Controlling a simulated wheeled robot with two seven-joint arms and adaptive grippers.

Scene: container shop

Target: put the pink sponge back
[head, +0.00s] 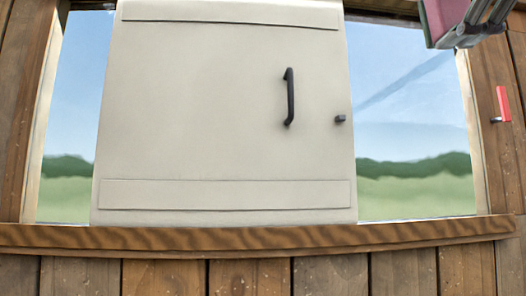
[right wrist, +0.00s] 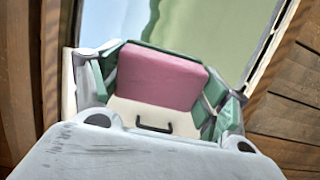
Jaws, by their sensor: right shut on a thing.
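The pink sponge (head: 443,14) is at the top right of the head view, partly cut off by the picture's edge. My right gripper (head: 466,30) is shut on it and holds it in the air in front of the window. In the right wrist view the pink sponge (right wrist: 160,76) sits between the green-padded fingers of the right gripper (right wrist: 158,88). My left gripper is in neither view.
A wooden sill (head: 250,238) runs below. A red fitting (head: 503,104) is on the plank wall at the right.

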